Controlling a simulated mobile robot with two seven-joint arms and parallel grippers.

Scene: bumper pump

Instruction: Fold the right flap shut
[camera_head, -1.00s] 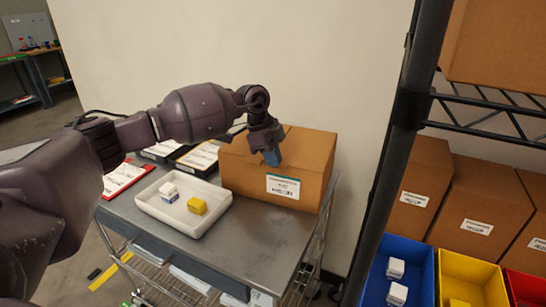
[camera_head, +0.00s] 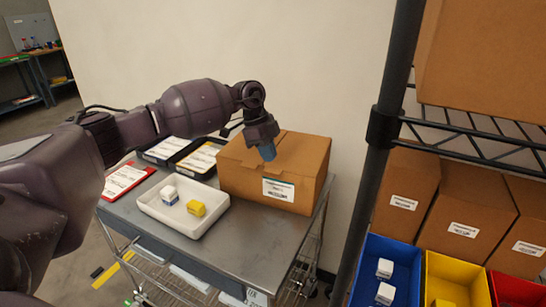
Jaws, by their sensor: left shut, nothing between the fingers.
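A brown cardboard box (camera_head: 235,182) with a white and green label (camera_head: 278,189) stands on the metal cart (camera_head: 245,250). The right part of its top, the right flap (camera_head: 305,150), looks flat or nearly flat. My left gripper (camera_head: 267,153) is shut and empty, with its blue tip pointing down at the front top edge of the box. I cannot tell whether it touches the cardboard. The gripper hides part of the top, so the left flap is only partly seen. My right gripper is not in view.
A white tray (camera_head: 150,211) with a white box (camera_head: 169,195) and a yellow box (camera_head: 196,209) sits left of the carton. Black document trays (camera_head: 200,158) lie behind it. A dark rack post (camera_head: 384,125) stands to the right, with coloured bins (camera_head: 455,280) beyond.

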